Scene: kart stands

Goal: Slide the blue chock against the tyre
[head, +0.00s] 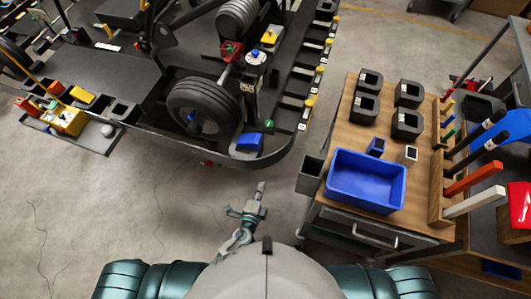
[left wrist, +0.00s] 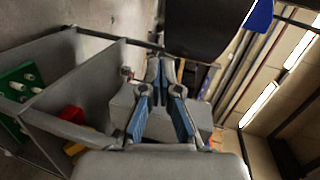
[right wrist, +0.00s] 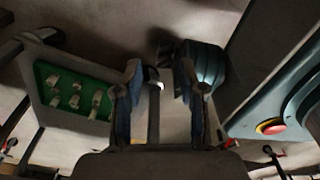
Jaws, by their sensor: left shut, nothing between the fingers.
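The blue chock (head: 249,142) sits on the front rim of the dark kart stand (head: 270,158) in the head view. The tyre (head: 205,107) is black, to the left of the chock and slightly farther back; a gap shows between them. My left gripper (head: 262,186) is shut and empty, in front of the stand and below the chock in the picture, apart from it. Its closed fingers also show in the left wrist view (left wrist: 159,63). A blue piece there at the top edge cannot be identified for sure. My right gripper (right wrist: 157,72) is open and empty in the right wrist view only.
A wooden-topped cart (head: 340,150) at the right carries a blue bin (head: 366,180) and several black blocks. A grey holder (head: 310,175) hangs on its near left side. Yellow-tipped slots line the stand's right edge. The floor left of my gripper is clear.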

